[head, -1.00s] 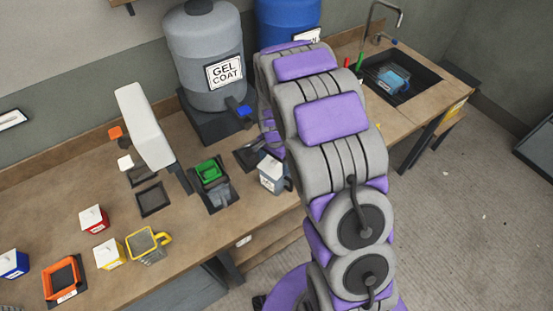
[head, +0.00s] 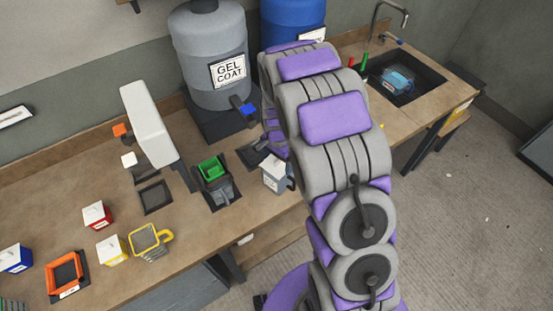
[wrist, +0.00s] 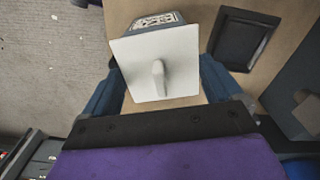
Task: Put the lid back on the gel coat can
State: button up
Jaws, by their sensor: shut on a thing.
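A white square lid (wrist: 180,65) with a small knob fills the middle of the wrist view. My gripper (wrist: 160,98) is shut on it, with one blue-grey finger at each side and the knob free. A grey can (wrist: 157,20) with a printed label shows just beyond the lid and partly under it; the lid hides its top. My arm mostly hides my gripper there. I cannot tell whether lid and can touch.
A dark recessed tray (wrist: 222,45) lies right of the can in the wrist view. A green-topped container (head: 212,167) stands left of the can. The grey GEL COAT tank (head: 205,45) stands behind. Red (head: 96,216) and yellow (head: 111,251) cans are further left.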

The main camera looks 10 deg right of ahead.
dwell(0.3)
jog(key=o, duration=0.8)
jog(key=shift+r, duration=0.15)
jog(key=shift+r+p, duration=1)
jog(key=shift+r, duration=2.35)
grip_shut()
